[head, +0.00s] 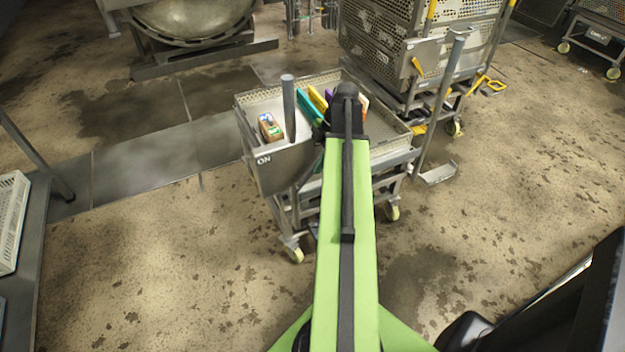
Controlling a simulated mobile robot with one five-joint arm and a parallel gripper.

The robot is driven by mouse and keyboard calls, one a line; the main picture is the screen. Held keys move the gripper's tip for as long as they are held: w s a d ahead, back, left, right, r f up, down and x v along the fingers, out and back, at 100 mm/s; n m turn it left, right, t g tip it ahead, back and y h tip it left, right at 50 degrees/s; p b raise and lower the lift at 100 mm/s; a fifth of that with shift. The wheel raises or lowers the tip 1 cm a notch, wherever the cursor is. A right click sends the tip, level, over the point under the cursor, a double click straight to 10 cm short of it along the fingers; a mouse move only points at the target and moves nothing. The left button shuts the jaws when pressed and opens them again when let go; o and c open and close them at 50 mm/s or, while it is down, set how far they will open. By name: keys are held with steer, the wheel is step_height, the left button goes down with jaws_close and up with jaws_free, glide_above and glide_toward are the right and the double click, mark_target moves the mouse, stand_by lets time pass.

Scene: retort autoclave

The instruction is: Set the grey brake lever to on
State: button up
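A grey lever (289,106) with a rounded top stands nearly upright at the left front corner of a wheeled cart. A grey plate (285,165) below it carries the word ON at its left end. The rest of the plate's lettering is hidden behind my green arm. My arm reaches forward over the cart, and its dark end is to the right of the lever, apart from it in the picture. My gripper's fingers are hidden beyond the arm's end.
The cart's tray (250,101) holds a small box (270,127) and several coloured items. Another cart with perforated baskets (385,40) stands behind right, with a tall grey post (445,95) at its front.

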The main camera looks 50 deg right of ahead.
mark_target(308, 175)
steer(key=b+x, duration=0.1)
steer(key=x, duration=0.1)
steer(key=shift+a+f, duration=0.1)
steer(key=shift+f, duration=0.2)
steer(key=shift+r, duration=0.1)
jaws_close()
stand_by(1.0)
